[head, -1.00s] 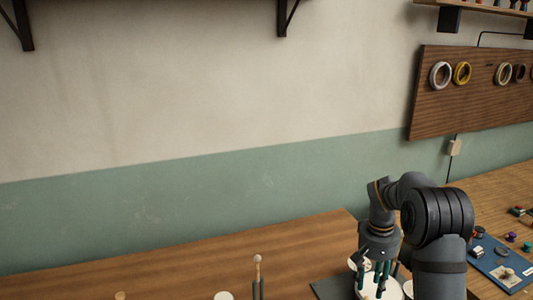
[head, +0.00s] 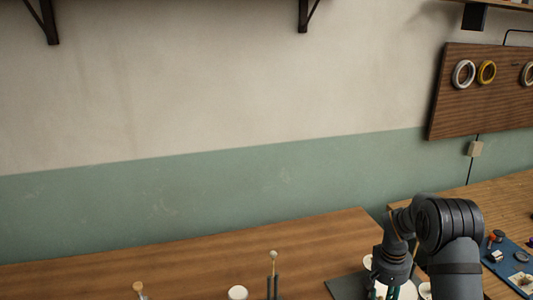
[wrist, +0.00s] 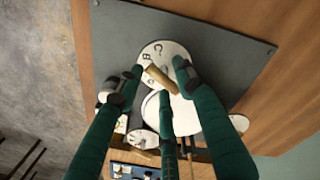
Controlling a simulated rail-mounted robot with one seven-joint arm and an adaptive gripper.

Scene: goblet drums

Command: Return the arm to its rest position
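My gripper (head: 389,291) is low over the dark grey mat (head: 344,287) at the right end of the wooden table. In the wrist view its green fingers (wrist: 157,72) are spread apart. A short tan wooden cylinder (wrist: 161,81) shows between the fingertips; I cannot tell whether any finger touches it. Behind it is a white round disc (wrist: 165,50) with black letters on the mat. Another white rounded piece (wrist: 185,112) lies beyond the fingers, partly hidden by them. In the head view the fingers cover part of these white pieces.
A white round top (head: 237,293), an upright stick with a pale knob (head: 273,256) and a wooden knob (head: 138,287) stand along the table's front. A blue board (head: 512,262) with small parts lies at the right. The table's back middle is clear.

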